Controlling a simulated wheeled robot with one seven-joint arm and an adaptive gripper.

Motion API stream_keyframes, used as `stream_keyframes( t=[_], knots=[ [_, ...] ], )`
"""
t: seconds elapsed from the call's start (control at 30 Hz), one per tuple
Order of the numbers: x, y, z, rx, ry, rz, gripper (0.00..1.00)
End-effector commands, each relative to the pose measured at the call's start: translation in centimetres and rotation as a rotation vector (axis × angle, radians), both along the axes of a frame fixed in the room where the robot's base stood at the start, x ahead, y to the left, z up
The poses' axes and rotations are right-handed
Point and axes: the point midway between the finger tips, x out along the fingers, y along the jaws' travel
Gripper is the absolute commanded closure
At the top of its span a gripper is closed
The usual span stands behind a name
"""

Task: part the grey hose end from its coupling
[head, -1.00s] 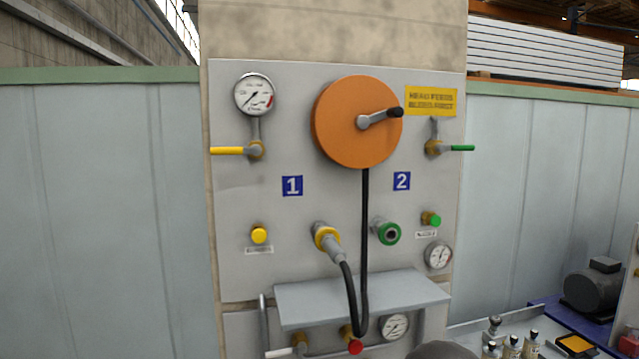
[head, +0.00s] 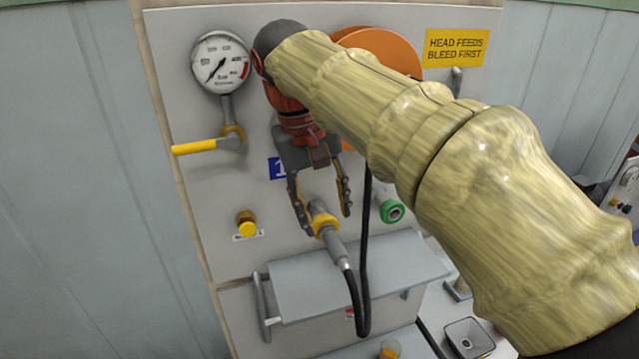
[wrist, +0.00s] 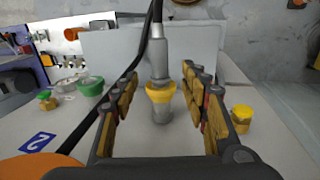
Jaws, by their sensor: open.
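In the wrist view, the hose end (wrist: 158,58) and collar (wrist: 160,92) stand between the spread fingers, with gaps on both sides.
A green coupling (head: 392,211) is just right of the gripper. A grey shelf (head: 300,287) juts out below. A gauge (head: 220,62) and yellow lever (head: 195,147) are upper left. My arm hides much of the orange reel (head: 388,48).

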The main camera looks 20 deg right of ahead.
Motion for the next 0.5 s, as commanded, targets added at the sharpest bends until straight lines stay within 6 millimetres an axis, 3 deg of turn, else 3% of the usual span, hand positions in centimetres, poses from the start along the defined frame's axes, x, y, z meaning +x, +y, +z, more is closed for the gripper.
stream_keyframes(
  t=[0.5],
  knots=[
    [-0.1, -1.3, -6.1, -0.001, 0.001, -0.001, 0.55]
  ],
)
